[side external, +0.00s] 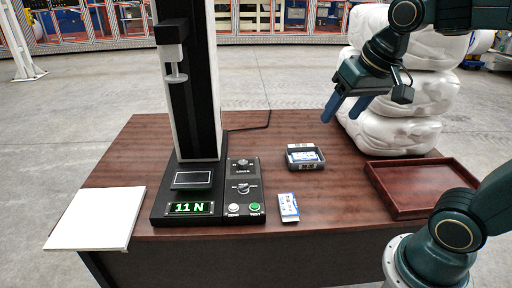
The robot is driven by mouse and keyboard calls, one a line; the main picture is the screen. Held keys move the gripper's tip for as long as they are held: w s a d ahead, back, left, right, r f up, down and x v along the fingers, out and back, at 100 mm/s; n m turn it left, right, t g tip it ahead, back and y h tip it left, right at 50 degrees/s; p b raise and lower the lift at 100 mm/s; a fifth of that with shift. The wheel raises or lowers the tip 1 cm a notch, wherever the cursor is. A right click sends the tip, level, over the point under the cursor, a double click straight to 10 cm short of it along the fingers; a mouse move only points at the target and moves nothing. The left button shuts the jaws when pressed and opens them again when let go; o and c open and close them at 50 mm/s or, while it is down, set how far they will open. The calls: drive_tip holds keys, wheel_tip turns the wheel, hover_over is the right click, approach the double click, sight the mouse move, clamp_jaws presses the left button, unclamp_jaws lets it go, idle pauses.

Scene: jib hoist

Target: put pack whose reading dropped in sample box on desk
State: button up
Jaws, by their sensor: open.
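A small white-and-blue pack (288,206) lies on the brown desk (150,160), right of the test stand's buttons. A small dark open box (291,163) with a label on its front stands behind it, and another white-and-blue pack (304,157) lies inside. I take this to be the sample box. The test stand's green display (190,208) reads 11 N, and its small plate (192,179) is bare. My gripper (347,108) is open and empty, above the desk to the right of and higher than the box, with its blue fingers pointing down.
The black test stand (188,90) rises tall at the left of the desk. A red-brown tray (420,190) lies empty at the right. A white board (97,218) sits at the left edge. White bulky sacks (400,110) stand behind the desk at right.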

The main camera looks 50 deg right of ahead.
drive_tip(key=s+a+f+n+t, duration=0.1)
drive_tip(key=s+a+f+n, duration=0.1)
drive_tip(key=s+n, duration=0.2)
drive_tip(key=s, duration=0.3)
drive_tip(key=shift+s+a+f+n, duration=0.35)
drive_tip(key=shift+n, duration=0.05)
idle(0.8)
